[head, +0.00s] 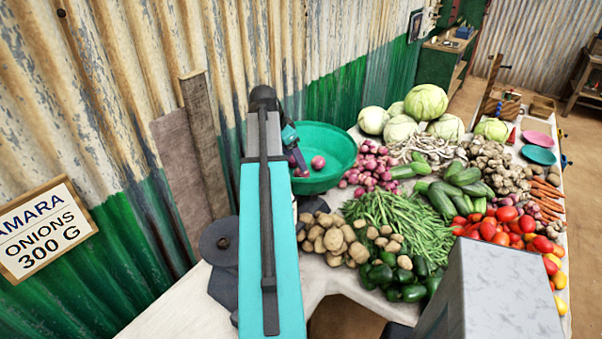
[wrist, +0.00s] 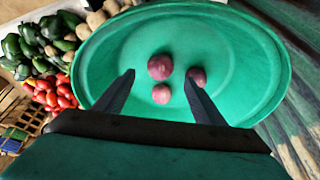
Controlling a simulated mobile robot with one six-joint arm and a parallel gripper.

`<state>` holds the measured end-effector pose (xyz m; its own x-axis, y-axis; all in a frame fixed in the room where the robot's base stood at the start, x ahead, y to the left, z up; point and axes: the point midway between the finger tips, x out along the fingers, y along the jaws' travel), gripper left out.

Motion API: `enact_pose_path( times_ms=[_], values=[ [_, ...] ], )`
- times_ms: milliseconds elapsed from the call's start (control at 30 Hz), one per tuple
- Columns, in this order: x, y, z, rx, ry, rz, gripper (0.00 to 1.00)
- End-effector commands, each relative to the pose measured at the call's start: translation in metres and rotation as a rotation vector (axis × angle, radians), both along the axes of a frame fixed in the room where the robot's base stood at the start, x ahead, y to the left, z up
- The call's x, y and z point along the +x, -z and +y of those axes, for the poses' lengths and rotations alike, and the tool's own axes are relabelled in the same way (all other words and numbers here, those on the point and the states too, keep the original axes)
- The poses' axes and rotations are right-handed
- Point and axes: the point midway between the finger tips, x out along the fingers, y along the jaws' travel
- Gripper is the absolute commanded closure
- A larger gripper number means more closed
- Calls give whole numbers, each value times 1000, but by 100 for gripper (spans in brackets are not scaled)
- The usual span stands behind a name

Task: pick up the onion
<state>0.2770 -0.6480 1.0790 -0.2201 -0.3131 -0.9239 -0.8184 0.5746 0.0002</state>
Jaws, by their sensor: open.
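Three purple-red onions lie in a green bowl (wrist: 240,55). In the wrist view a larger onion (wrist: 160,67) is near the middle, a smaller onion (wrist: 161,94) is just below it, and another onion (wrist: 198,76) is to the right, close beside the right finger. My gripper (wrist: 158,80) is open over the bowl, its fingers on either side of the group, with nothing held. I cannot tell the fingers' exact height above the onions. In the head view one onion (head: 318,162) shows in the bowl (head: 335,140); my arm partly hides the others.
Right of the bowl a pile of small onions (head: 371,168) lies on the table, with potatoes (head: 328,237), green beans (head: 405,222), cabbages (head: 427,101) and tomatoes (head: 507,228) around. A corrugated wall (head: 330,40) stands close behind. The front left tabletop (head: 180,308) is bare.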

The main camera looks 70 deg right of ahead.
Motion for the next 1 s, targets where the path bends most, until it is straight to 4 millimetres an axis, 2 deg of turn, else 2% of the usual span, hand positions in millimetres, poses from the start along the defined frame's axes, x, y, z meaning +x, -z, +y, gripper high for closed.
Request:
enact_pose_path(
  times_ms=[200, 733, 1000],
  values=[
    [-3, 14, -5, 0, 0, 0, 37],
    [-4, 18, -6, 0, -1, 0, 37],
    [-7, 32, -10, 2, -1, 0, 37]
  ],
)
